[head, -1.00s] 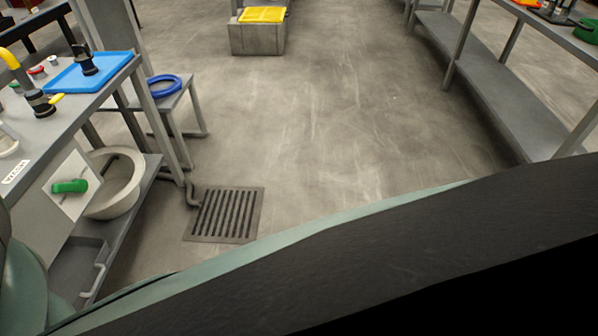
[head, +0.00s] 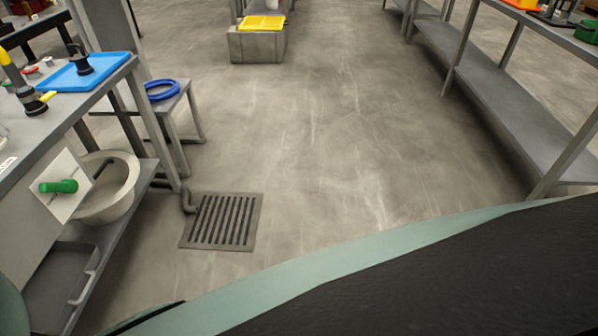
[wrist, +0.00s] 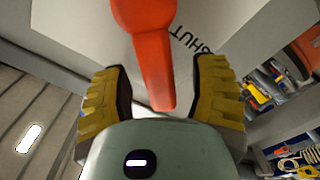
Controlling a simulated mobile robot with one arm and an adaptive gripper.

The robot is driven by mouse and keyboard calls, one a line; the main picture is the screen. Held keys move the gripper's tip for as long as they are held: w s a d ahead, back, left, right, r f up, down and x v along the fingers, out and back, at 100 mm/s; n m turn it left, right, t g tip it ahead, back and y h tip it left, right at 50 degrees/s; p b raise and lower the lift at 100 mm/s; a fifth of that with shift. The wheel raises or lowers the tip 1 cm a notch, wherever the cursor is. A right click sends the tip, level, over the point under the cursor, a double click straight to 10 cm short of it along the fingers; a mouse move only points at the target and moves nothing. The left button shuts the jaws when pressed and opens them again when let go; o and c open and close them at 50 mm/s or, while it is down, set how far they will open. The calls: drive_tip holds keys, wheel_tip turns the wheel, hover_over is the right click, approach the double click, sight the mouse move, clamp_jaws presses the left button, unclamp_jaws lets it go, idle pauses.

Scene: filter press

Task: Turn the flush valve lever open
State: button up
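In the wrist view a red-orange lever (wrist: 155,55) hangs down from the top of the picture, in front of a pale grey panel (wrist: 80,35) with the word SHUT on it. My gripper (wrist: 163,72) is open, with one yellow padded finger on each side of the lever's lower part. Gaps show between the lever and both fingers, so neither appears to touch it. The lever's upper end is cut off by the frame. The head view shows neither the red lever nor my gripper.
In the head view, a bench (head: 98,97) at left carries a blue tray (head: 60,78). Below are a green handle (head: 58,186) and a pale bowl (head: 122,188). A floor drain grate (head: 222,222) lies nearby. The middle floor is open; a long shelf (head: 490,90) stands at right.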

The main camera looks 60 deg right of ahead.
clamp_jaws()
drive_tip(key=shift+f, duration=0.1)
